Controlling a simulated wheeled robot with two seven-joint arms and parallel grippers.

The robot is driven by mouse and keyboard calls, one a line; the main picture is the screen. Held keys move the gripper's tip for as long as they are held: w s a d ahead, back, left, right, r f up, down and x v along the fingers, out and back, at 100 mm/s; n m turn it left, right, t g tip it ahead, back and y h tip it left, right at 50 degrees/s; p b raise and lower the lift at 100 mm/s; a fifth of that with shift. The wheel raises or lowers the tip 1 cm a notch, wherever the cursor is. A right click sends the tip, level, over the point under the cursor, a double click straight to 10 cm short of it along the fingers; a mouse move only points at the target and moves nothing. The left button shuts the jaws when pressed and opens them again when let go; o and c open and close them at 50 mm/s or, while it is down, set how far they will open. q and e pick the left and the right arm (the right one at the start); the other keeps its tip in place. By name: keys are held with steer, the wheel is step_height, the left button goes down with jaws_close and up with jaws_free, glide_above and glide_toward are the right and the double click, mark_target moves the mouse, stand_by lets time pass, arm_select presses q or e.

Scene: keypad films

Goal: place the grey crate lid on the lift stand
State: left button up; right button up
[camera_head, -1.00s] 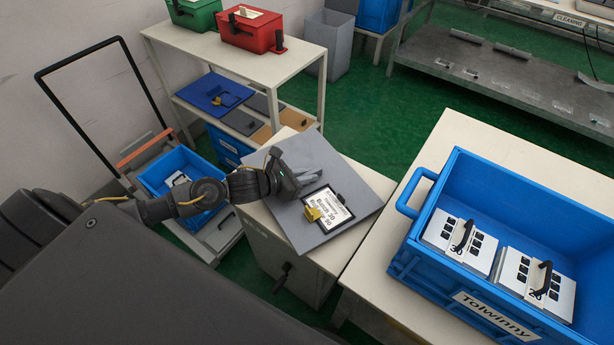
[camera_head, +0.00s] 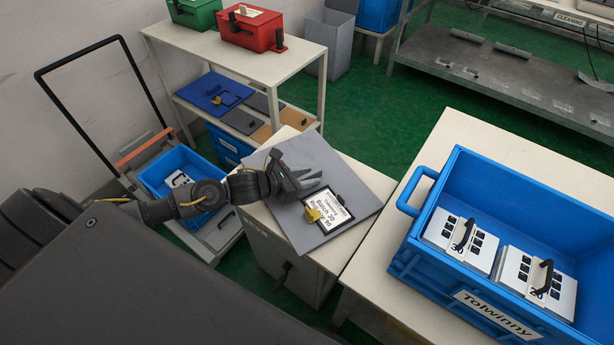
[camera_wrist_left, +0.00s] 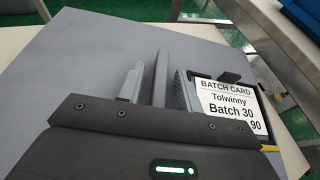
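The grey crate lid (camera_head: 362,182) is a flat square panel lying turned on top of the lift stand (camera_head: 290,262), a grey cabinet with a pale top and a dark side handle. The lid overhangs the top at the right. A white batch card (camera_head: 330,211) with a yellow clip sits on the lid. My left gripper (camera_head: 318,182) is over the lid, beside the card, with its fingers apart. In the left wrist view, a dark upright bar (camera_wrist_left: 161,75), apparently the lid's handle, stands between the fingers with gaps on both sides. My right gripper is out of view.
A blue crate (camera_head: 418,262) holding keypad panels stands on the pale table (camera_head: 480,135) at the right. A shelf (camera_head: 232,62) behind carries red and green boxes and other lids. A cart (camera_head: 205,235) with a blue bin stands at the left.

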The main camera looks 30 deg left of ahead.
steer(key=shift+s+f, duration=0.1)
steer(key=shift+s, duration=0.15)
arm_select(q)
steer(key=shift+r, duration=0.1)
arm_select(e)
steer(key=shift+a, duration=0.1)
arm_select(q)
steer(key=shift+r+p, duration=0.2)
steer(key=shift+p, duration=0.1)
steer(key=v, duration=1.1)
steer(key=shift+s+f+b, duration=0.1)
steer(key=shift+b, duration=0.2)
steer(key=shift+s+a+r, duration=0.2)
steer(key=shift+s, duration=0.15)
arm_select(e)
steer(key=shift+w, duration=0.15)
